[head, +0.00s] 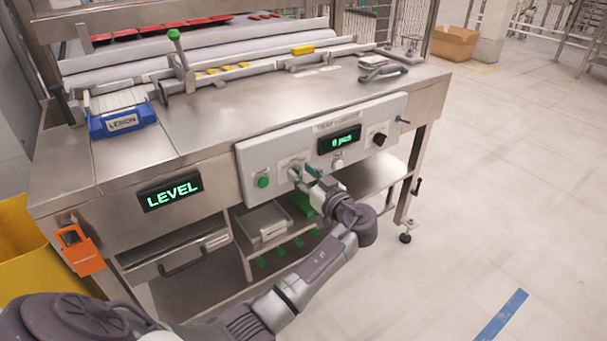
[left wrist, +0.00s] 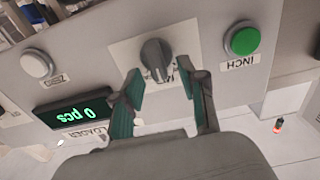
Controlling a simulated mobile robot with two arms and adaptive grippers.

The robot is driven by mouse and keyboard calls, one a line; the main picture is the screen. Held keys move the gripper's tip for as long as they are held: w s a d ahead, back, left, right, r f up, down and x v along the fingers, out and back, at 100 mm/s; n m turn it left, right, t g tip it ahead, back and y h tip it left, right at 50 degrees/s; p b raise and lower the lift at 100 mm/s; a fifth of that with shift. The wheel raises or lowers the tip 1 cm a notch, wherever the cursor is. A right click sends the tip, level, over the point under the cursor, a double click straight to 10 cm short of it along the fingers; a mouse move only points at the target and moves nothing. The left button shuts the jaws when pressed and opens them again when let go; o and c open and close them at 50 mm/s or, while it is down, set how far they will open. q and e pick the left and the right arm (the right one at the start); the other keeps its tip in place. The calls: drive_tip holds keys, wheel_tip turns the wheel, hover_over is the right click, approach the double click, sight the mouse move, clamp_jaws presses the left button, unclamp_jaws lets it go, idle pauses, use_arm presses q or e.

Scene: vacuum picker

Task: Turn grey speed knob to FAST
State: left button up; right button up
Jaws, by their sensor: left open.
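The grey speed knob (left wrist: 156,57) sits on a pale plate on the control panel, with a pointer ridge on its face. The label below it is mostly covered by my gripper. In the head view the knob's spot is largely hidden behind my left gripper (head: 308,175). In the left wrist view my left gripper (left wrist: 161,83) is open, with its two green-lined fingers in front of the panel to either side of the knob's lower end. I cannot tell whether they touch it. My right gripper is not in view.
A green INCH button (left wrist: 242,40) and a white ZERO button (left wrist: 37,64) flank the knob. The "0 pcs" display (head: 339,139) and a black knob (head: 379,139) are on the same panel (head: 260,155). A shelf (head: 362,180) lies below.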

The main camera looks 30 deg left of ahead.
use_arm(q)
clamp_jaws()
drive_tip(key=shift+m, duration=0.3)
drive_tip(key=m, duration=0.4)
drive_tip(key=m+p, duration=0.1)
drive_tip(key=m, duration=0.1)
drive_tip(key=shift+w+d+f+m, duration=0.1)
drive_tip(key=shift+w+d+m, duration=0.1)
drive_tip(key=shift+w+m, duration=0.15)
drive_tip(key=shift+w+f+m, duration=0.15)
drive_tip(key=shift+m, duration=0.7)
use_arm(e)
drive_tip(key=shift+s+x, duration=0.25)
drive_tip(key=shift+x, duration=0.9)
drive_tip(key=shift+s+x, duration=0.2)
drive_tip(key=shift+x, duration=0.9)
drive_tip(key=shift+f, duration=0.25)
